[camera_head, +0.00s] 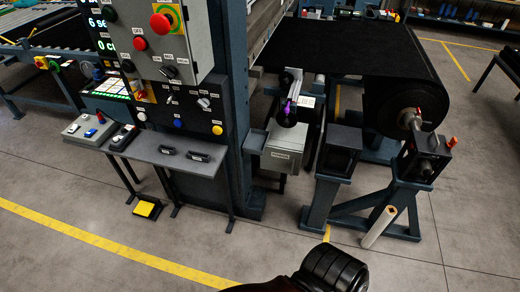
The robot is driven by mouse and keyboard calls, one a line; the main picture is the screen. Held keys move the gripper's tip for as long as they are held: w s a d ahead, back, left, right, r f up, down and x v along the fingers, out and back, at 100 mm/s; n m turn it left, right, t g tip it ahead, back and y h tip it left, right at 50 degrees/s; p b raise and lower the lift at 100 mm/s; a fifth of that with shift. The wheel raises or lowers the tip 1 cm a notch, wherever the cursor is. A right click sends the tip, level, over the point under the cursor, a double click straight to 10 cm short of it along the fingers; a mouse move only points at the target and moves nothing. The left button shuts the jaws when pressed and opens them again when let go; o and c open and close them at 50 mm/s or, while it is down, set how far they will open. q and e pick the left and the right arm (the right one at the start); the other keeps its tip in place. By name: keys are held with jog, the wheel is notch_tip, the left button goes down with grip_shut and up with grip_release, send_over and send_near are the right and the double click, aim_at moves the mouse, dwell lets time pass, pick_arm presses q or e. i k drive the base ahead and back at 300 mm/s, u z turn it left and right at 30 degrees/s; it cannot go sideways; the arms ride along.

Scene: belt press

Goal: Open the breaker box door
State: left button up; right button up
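No box in view is clearly marked as a breaker box, and the labels are too small to read. A light grey box (283,148) with a small label on its front sits low between the blue column and the roll stand. Its front looks shut. A larger grey control box (158,38) with a red emergency stop button hangs at the upper left, also with its front shut. A black ribbed part at the bottom centre seems to be mine. Neither of my grippers can be made out.
A black belt roll (395,105) rests on a blue stand (408,200) at right. A yellow foot pedal (145,209) is on the floor. The front floor is mostly clear.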

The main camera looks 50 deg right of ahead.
aim_at(274, 158)
jog(key=z, duration=1.7)
jog(key=i, duration=1)
jog(key=u, duration=0.5)
